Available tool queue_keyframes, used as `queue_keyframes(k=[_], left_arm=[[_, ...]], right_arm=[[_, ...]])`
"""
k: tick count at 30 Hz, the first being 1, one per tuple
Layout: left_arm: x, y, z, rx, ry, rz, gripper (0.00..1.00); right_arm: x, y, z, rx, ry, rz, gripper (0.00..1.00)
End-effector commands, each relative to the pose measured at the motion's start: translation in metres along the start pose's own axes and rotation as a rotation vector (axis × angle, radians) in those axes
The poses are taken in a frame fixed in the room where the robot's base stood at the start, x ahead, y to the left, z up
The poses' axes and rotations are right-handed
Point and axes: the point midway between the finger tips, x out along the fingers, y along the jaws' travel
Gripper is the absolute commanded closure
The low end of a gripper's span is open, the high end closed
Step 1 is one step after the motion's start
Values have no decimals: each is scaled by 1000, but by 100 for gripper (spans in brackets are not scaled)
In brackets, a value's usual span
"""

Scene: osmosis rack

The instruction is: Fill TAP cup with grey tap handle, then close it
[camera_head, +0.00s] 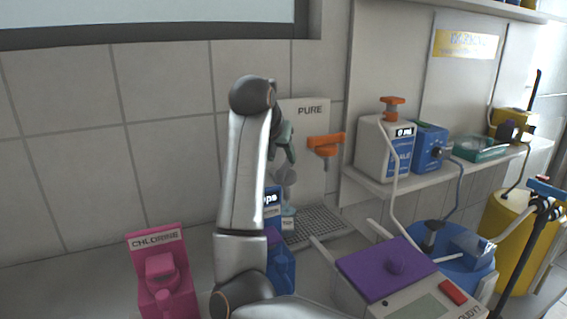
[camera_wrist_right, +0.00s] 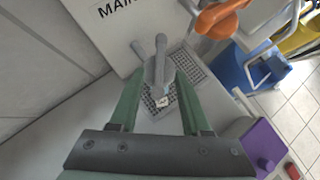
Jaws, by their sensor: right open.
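My right gripper (camera_head: 284,142) has green fingers and is raised in front of the white tap panel (camera_head: 311,135). In the right wrist view the gripper (camera_wrist_right: 158,80) is open, its fingers either side of the grey tap (camera_wrist_right: 157,64). Whether they touch it I cannot tell. In the head view a grey tap part (camera_head: 287,176) shows just below the gripper, and my arm hides the rest. A small cup with a pale label (camera_head: 288,223) stands below on the drip grid (camera_head: 318,224). Its inside and any water flow cannot be made out. My left gripper is out of view.
An orange tap (camera_head: 326,145) is to the right of the grey one. A pink CHLORINE device (camera_head: 160,270) stands left of my arm. A purple-lidded device (camera_head: 386,268) is at front right. A shelf (camera_head: 437,178) holds several devices.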

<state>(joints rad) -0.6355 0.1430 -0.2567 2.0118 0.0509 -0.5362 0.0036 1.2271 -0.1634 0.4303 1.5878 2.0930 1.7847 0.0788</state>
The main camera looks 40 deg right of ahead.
Motion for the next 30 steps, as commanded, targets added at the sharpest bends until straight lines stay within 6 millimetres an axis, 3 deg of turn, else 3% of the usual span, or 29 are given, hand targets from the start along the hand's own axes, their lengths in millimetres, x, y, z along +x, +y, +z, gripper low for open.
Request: queue_keyframes(k=[3,9,20,30], left_arm=[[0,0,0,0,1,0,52],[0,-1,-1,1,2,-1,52],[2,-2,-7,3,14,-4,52],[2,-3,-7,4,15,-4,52]], right_arm=[[22,-1,0,0,1,-5,52],[42,0,0,0,-1,-2,52],[46,0,0,0,-1,-1,54],[45,0,0,0,-1,-1,92]])
